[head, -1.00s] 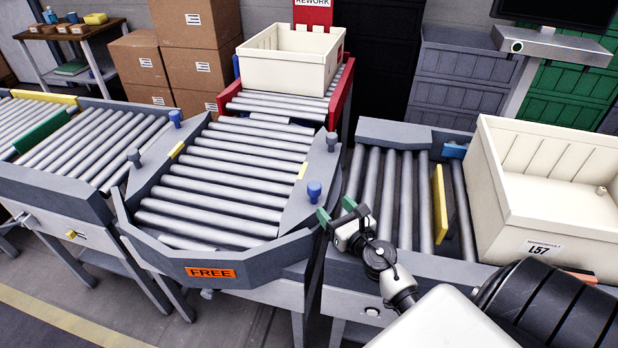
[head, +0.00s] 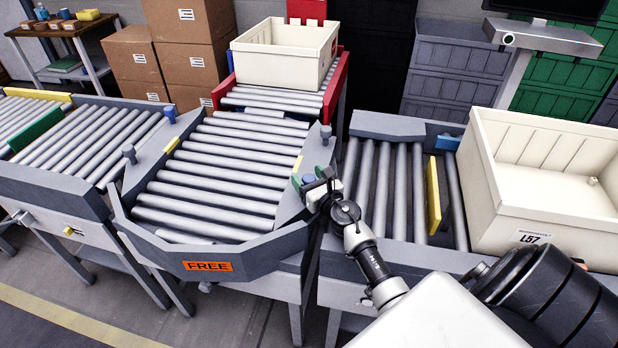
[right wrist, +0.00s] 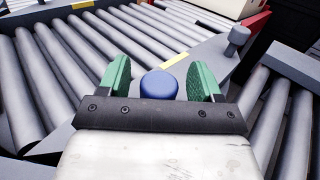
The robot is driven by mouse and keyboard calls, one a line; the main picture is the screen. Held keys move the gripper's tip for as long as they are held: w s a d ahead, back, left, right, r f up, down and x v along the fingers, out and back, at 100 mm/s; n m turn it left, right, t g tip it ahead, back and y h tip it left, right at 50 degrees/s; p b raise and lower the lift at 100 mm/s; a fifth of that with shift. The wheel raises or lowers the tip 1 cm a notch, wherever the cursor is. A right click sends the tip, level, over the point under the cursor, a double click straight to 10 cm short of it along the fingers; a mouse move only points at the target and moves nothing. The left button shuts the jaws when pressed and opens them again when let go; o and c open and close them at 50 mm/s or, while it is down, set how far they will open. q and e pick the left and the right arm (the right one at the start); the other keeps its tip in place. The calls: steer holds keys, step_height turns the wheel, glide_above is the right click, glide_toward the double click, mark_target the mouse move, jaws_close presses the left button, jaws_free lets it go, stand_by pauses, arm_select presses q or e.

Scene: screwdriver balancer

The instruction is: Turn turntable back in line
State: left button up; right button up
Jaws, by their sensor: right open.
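The turntable (head: 218,190) is a grey frame with rollers and an orange FREE label (head: 208,266) on its front edge. It sits between the left conveyor and the right conveyor, its rollers leading toward the red rework lane. Blue and grey knobs stand on its corner plates. My right gripper (head: 312,181) is open at the turntable's right front corner. In the right wrist view its green fingers stand on either side of the blue knob (right wrist: 159,84), with gaps on both sides. Whether the knob is fully between the fingertips is hard to tell. My left gripper is out of view.
A cream crate (head: 285,55) stands on the red rework lane (head: 341,85) behind the turntable. A crate marked L57 (head: 532,237) sits on the right conveyor, with a yellow stop (head: 433,198) left of it. The left conveyor (head: 75,145) has a green bar. Cardboard boxes stand behind.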

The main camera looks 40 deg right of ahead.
steer(key=shift+a, duration=0.1)
jaws_close()
